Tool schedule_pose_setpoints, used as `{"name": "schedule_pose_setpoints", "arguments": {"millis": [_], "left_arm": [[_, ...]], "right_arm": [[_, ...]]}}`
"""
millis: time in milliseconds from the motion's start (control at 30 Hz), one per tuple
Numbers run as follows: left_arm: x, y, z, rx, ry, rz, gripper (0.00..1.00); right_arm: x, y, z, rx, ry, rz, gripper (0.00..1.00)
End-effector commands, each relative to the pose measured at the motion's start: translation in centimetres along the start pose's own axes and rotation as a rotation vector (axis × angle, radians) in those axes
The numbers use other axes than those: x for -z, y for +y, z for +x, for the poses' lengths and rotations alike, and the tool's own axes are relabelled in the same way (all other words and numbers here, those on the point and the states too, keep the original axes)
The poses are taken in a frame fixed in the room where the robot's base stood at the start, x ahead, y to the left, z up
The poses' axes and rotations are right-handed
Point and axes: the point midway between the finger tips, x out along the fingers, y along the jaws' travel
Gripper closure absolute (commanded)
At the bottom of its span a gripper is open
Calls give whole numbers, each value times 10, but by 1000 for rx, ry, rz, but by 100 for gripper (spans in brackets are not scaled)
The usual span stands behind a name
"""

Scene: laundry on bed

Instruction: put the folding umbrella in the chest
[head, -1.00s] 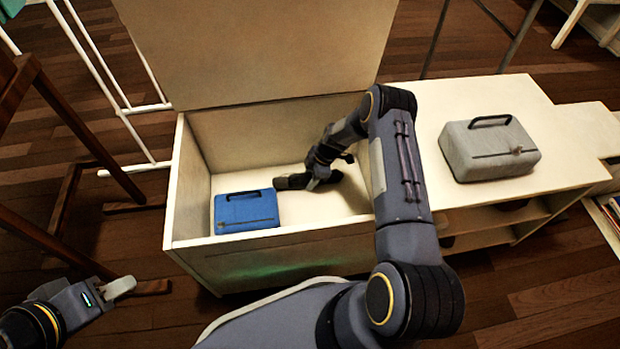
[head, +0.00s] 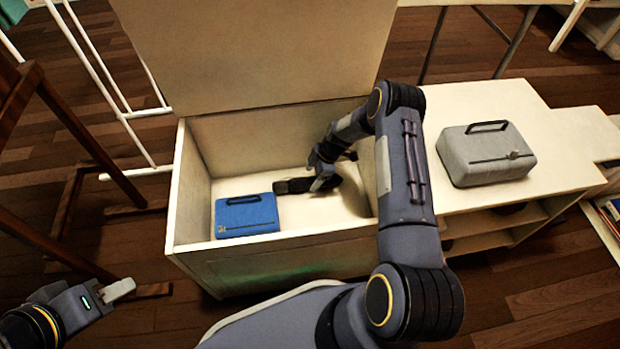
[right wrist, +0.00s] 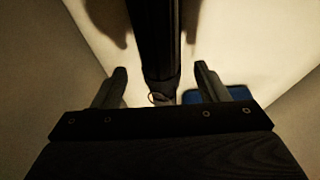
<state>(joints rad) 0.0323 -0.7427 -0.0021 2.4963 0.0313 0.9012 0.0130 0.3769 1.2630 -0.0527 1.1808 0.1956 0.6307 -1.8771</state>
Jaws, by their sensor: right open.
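The dark folding umbrella (head: 292,186) lies inside the open chest (head: 190,190), right of the blue case. It also shows in the right wrist view (right wrist: 155,40) as a long black shape with a wrist loop at its end. My right gripper (head: 318,180) is down inside the chest at the umbrella, partly hiding it. In the right wrist view its fingers (right wrist: 160,73) are apart, one on each side of the umbrella, with gaps showing. My left gripper (head: 122,289) is outside the chest at the lower left; its jaw opening is not clear.
A blue case (head: 246,214) lies in the chest's left front. The chest lid (head: 250,50) stands raised at the back. A grey case (head: 487,153) rests on the low shelf unit (head: 450,105) to the right. White and brown racks stand on the left.

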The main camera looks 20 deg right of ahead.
Motion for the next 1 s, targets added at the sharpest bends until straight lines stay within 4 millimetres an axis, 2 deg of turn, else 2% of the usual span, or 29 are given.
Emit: {"name": "schedule_pose_setpoints", "arguments": {"millis": [33, 100, 267, 367, 467, 567, 667, 700, 800, 900, 1000], "left_arm": [[3, 3, -6, 0, 0, 0, 64], [4, 4, -9, 0, 0, 0, 64], [6, 6, -12, 0, 0, 0, 64], [6, 6, -13, 0, 0, 0, 64], [6, 6, -13, 0, 0, 0, 64], [6, 6, -13, 0, 0, 0, 64], [6, 6, -12, 0, 0, 0, 64], [6, 6, -12, 0, 0, 0, 64], [6, 6, -12, 0, 0, 0, 64], [6, 6, -12, 0, 0, 0, 64], [6, 6, -12, 0, 0, 0, 64]], "right_arm": [[1, 0, -13, 0, 0, 1, 33], [1, 0, -24, -1, 1, 0, 33], [1, 0, -40, -1, 0, 1, 33], [6, 3, -59, -11, -1, 24, 33], [19, 5, -98, -34, -1, 90, 33], [39, 1, -153, -67, 3, 194, 33], [63, -16, -216, -103, 15, 324, 33], [74, -26, -240, -118, 22, 380, 33], [96, -59, -295, -155, 47, 522, 33], [115, -101, -340, -188, 78, 664, 33], [130, -148, -374, -218, 118, 806, 33]]}}
